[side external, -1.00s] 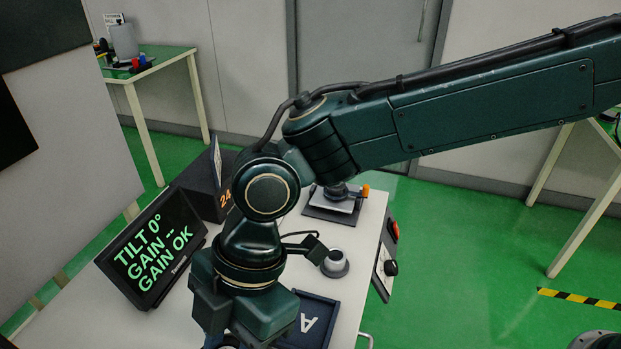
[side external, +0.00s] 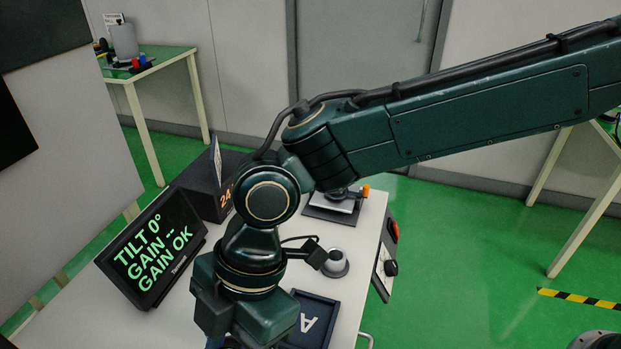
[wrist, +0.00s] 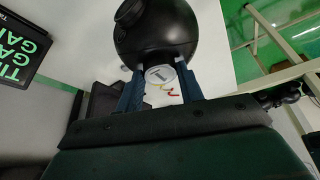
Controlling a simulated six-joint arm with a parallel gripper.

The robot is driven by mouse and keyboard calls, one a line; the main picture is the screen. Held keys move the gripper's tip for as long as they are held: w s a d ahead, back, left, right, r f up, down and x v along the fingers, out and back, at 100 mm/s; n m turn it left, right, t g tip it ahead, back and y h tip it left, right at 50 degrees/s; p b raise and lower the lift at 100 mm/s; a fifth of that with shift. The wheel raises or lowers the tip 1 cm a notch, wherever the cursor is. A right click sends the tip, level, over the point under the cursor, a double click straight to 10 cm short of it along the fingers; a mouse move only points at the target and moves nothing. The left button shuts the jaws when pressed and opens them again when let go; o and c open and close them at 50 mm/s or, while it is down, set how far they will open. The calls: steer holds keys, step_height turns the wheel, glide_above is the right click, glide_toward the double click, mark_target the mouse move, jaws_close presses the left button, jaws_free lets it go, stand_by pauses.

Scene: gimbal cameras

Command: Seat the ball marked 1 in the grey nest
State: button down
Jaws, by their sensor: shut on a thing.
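The ball marked 1 (wrist: 155,32) is black and round, with a dark lens-like part at its top left in the wrist view. A pale round label with a 1 faces the wrist camera. My gripper (wrist: 161,82) is shut on the ball, with a blue finger on each side of the label. In the side view the fingers and ball are hidden behind my wrist and the picture's lower edge. A round grey piece (side external: 336,264), which looks like the grey nest, stands on the white table, right of my wrist and partly behind its camera bracket.
A dark tray marked A (side external: 318,303) lies right beside my wrist. A screen (side external: 152,248) reads TILT 0°, GAIN --, GAIN OK. A black box (side external: 207,190) and a plate stand with an orange knob (side external: 333,205) are farther back. A control panel (side external: 384,268) lines the right edge.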

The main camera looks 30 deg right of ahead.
steer(key=shift+f, duration=0.6)
steer(key=c, duration=0.8)
jaws_free()
steer(key=shift+f, duration=0.1)
steer(key=shift+v, duration=6.95)
steer(key=shift+d, duration=0.1)
